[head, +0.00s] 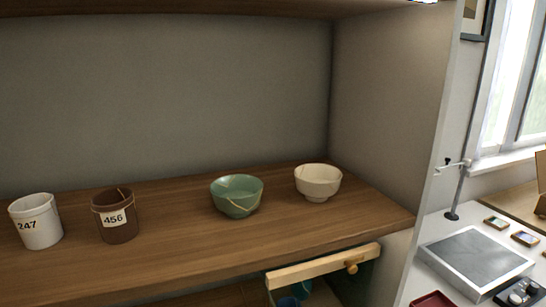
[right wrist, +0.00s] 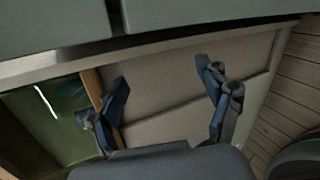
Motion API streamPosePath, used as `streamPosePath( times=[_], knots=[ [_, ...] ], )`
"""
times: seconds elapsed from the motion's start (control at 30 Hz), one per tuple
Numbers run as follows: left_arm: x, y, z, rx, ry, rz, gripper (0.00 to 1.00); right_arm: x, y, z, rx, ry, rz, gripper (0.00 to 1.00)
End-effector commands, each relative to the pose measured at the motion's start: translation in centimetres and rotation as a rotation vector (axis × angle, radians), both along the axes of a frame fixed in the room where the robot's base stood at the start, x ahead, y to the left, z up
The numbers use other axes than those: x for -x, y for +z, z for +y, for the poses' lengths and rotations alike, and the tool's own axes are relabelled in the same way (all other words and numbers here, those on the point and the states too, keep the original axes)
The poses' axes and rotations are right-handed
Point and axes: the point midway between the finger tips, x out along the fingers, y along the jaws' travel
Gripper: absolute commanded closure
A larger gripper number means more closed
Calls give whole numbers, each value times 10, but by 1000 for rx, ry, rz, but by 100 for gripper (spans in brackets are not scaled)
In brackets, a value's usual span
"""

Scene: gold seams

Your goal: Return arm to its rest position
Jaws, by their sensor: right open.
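In the right wrist view my right gripper (right wrist: 165,108) is open, its two dark fingers apart with nothing between them. It faces pale cabinet panels. Neither gripper shows in the head view. On the wooden shelf (head: 160,255) stand a white cup labelled 247 (head: 37,238), a brown cup labelled 456 (head: 117,233), a green bowl with a gold seam (head: 238,205) and a cream bowl with a thin seam line (head: 318,182). All stand upright and apart from each other.
Below the shelf, a drawer (head: 322,264) with a wooden knob is pulled open, with blue-green items inside. At right, a white worktop holds a grey slab (head: 472,257), a dark red tray (head: 434,300) and a thin stand (head: 457,190). Wooden floor (right wrist: 290,100) shows in the right wrist view.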

Motion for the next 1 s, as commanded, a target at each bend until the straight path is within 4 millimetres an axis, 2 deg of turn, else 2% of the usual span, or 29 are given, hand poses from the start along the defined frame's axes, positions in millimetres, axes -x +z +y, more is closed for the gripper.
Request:
streamPosePath(
  times=[0.03, 0.1, 0.17, 0.2, 0.27, 0.3, 0.43, 0.5, 0.6, 0.7, 0.83, 1.0],
  knots=[
    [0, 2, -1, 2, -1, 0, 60, 16, -37, -7, -111, -128, 89, 22],
    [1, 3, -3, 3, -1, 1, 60, 42, -84, -14, -257, -308, 203, 22],
    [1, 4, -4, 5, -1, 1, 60, 68, -122, -15, -366, -457, 297, 22],
    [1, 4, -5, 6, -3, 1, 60, 88, -145, -14, -433, -554, 358, 22],
    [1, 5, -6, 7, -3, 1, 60, 120, -179, -8, -523, -696, 446, 22],
    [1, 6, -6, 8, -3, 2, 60, 142, -199, -3, -578, -790, 505, 22],
    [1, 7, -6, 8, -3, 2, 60, 220, -253, 24, -721, -1085, 682, 22],
    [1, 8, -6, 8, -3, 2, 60, 259, -274, 42, -777, -1228, 765, 22],
    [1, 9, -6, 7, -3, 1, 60, 307, -292, 65, -827, -1396, 859, 22],
    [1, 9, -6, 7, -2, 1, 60, 340, -301, 82, -855, -1512, 920, 22],
    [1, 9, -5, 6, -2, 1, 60, 360, -305, 94, -869, -1584, 956, 22],
    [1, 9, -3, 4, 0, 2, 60, 363, -306, 95, -871, -1594, 961, 22]
  ],
)
